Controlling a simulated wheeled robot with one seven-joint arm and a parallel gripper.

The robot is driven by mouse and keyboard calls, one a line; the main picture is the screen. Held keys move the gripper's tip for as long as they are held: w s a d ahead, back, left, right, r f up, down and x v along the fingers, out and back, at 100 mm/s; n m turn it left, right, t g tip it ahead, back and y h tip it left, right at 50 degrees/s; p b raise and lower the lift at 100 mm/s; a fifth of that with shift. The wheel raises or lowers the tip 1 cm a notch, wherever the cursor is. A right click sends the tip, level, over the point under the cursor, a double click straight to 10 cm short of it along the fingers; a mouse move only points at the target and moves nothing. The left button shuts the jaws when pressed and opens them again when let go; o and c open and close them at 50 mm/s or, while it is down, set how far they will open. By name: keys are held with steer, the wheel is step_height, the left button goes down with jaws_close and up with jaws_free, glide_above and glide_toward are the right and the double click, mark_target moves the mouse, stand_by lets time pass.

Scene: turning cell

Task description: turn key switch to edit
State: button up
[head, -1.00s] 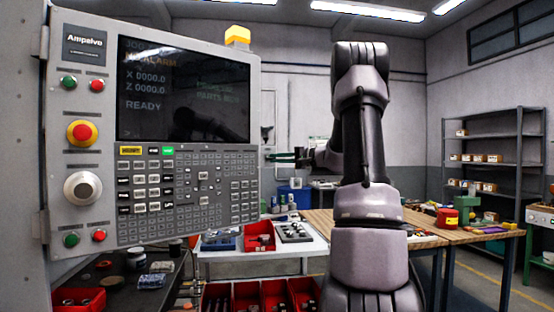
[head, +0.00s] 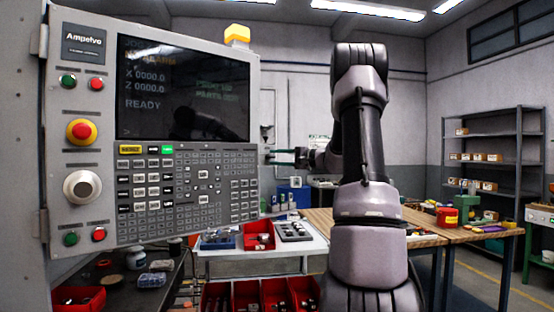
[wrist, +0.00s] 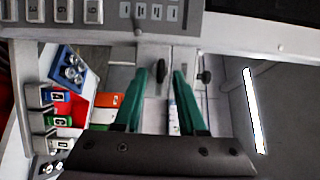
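The grey control panel (head: 215,230) with dark screen and rows of keys is at left in the head view; its edge (wrist: 240,30) crosses the top of the wrist view. I cannot make out a key switch or an edit mark for certain. My gripper (head: 268,157) is just beyond the panel's right edge in the head view, its green fingers pointing left. In the wrist view my gripper (wrist: 159,72) has its fingertips apart with nothing held. A small dark knob-like thing (wrist: 162,70) shows between the tips; I cannot tell what it is or its distance.
The panel has an emergency stop (head: 81,132) and a handwheel (head: 82,187). A white table (head: 285,257) with red bins stands below, a wooden workbench (head: 425,235) at right. Shelves (head: 495,137) are at the back right.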

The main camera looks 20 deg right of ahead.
steer(key=shift+s, duration=0.1)
steer(key=v, duration=1)
steer(key=shift+s+d, duration=0.2)
steer(key=shift+d, duration=0.05)
steer(key=s+a+f+n+g, duration=0.1)
steer(key=s+a+n+g, duration=0.2)
steer(key=a, duration=0.6)
steer(key=s+a+f+g, duration=0.1)
steer(key=s+a+g, duration=0.35)
steer(key=a, duration=0.55)
steer(key=s+a+f+n+h, duration=0.1)
steer(key=s+a+f+h, duration=0.1)
steer(key=s, duration=0.8)
steer(key=s+a+f+n+h, duration=0.2)
steer(key=s+a+h, duration=0.3)
steer(key=s, duration=0.6)
steer(key=shift+f+n+h, duration=0.3)
steer(key=shift+f+h, duration=0.15)
steer(key=shift+h, duration=0.35)
